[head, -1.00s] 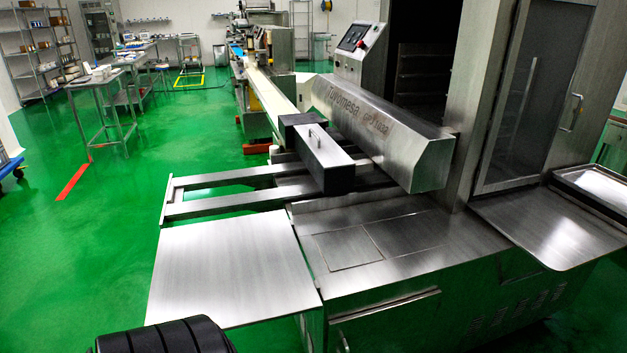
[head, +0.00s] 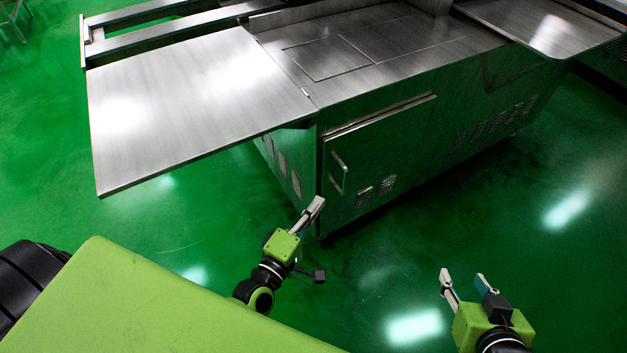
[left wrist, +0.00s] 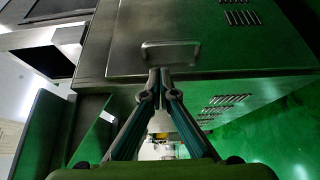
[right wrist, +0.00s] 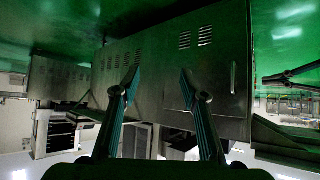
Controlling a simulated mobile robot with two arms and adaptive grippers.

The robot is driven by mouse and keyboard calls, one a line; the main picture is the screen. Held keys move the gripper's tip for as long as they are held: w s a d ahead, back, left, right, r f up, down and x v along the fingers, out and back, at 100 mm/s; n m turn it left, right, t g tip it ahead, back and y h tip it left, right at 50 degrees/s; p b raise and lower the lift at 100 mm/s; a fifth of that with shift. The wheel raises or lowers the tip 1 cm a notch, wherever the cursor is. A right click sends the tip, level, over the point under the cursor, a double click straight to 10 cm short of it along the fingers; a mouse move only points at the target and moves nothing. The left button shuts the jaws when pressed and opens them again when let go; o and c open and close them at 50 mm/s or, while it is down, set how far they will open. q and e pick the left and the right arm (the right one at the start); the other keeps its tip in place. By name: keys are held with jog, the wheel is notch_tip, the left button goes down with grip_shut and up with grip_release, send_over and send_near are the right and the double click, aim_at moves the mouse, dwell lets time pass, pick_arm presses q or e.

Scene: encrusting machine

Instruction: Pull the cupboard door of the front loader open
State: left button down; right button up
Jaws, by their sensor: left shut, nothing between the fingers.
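The cupboard door (head: 375,145) of the front loader is a metal panel in the front of the cabinet and looks closed. Its bar handle (head: 340,171) is near the door's left edge. The handle (left wrist: 170,46) shows in the left wrist view just beyond my left fingertips; I cannot tell whether they touch it. My left gripper (head: 316,205) is shut and empty, low and left of the handle in the head view. My right gripper (head: 464,280) is open and empty, apart from the cabinet. In the right wrist view the handle (right wrist: 233,77) is right of my right gripper (right wrist: 158,75).
A flat metal shelf (head: 190,100) juts out left of the cabinet, above the floor. A metal tray (head: 545,25) overhangs at the back right. The green floor (head: 540,220) in front and to the right is clear.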

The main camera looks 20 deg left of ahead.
aim_at(335, 179)
pick_arm(q)
jog(key=shift+w+d+b, duration=0.25)
jog(key=shift+w, duration=1.4)
jog(key=shift+w+d+b, duration=0.2)
jog(key=shift+w+b, duration=0.1)
jog(key=shift+w, duration=1.35)
jog(key=shift+w+d+b, duration=0.25)
jog(key=shift+w, duration=1.4)
pick_arm(e)
jog(key=w+a+r+t+y, duration=0.1)
jog(key=w+r+t, duration=0.3)
jog(key=r, duration=0.4)
jog(key=shift+w+a+t, duration=0.4)
jog(key=shift+w+a, duration=0.2)
jog(key=shift+a, duration=0.05)
